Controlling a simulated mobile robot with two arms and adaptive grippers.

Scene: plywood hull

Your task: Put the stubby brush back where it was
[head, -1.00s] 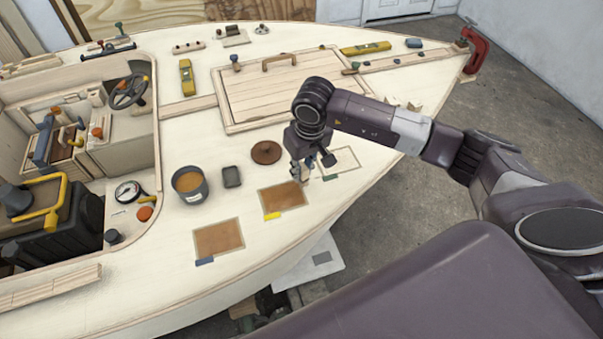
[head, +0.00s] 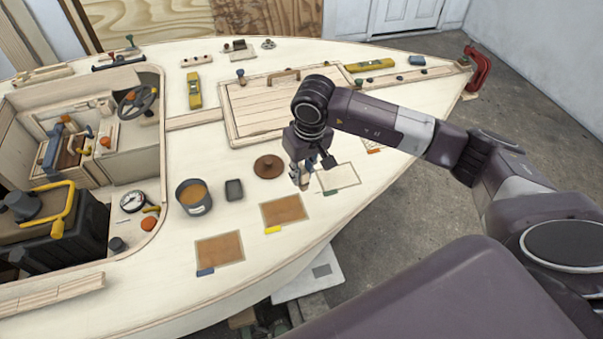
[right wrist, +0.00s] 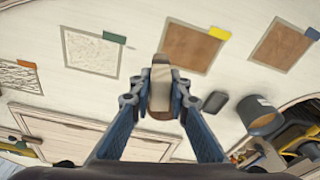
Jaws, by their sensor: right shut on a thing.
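My right gripper (head: 303,178) is above the pale deck, shut on a short brown-and-tan thing that appears to be the stubby brush (right wrist: 160,92). In the right wrist view the two fingers press its sides, and it is clear of the deck around it. In the head view the gripper mostly hides it. Just right of the gripper is a pale framed patch with a green tab (head: 345,177). Below it is a brown patch with a yellow tab (head: 284,211). My left gripper is not in view.
A brown patch with a blue tab (head: 220,249) lies near the deck edge. A hatch (head: 280,103) lies behind.

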